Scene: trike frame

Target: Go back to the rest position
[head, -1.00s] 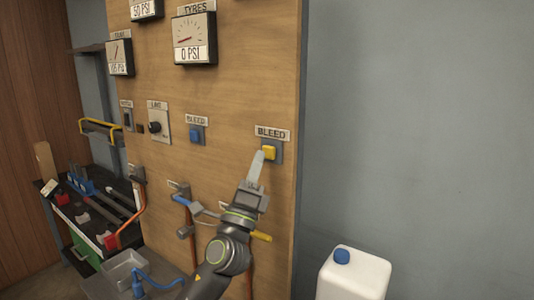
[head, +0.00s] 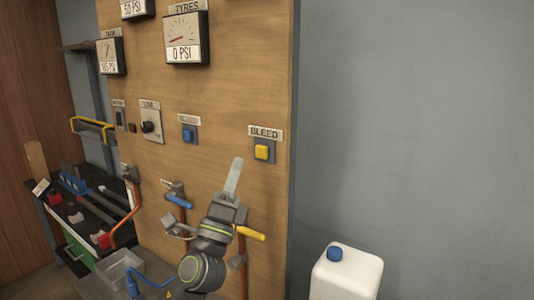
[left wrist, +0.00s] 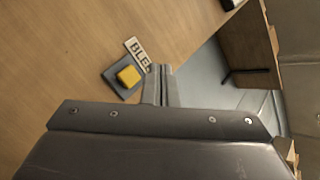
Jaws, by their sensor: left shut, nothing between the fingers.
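My left gripper (head: 234,176) is shut and empty, in front of the wooden panel (head: 230,80) in the head view. Its fingertips are below and left of the yellow BLEED button (head: 261,152) and apart from it. In the left wrist view the shut fingers (left wrist: 160,72) show just right of the yellow button (left wrist: 129,76). My right gripper is not in view.
The panel carries gauges, including a TYRES gauge (head: 187,40) at 0 PSI, a blue button (head: 189,134) and a LINE knob (head: 149,126). Valves with blue (head: 178,201) and yellow (head: 250,233) handles are close to my arm. A white jug (head: 346,275) stands lower right.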

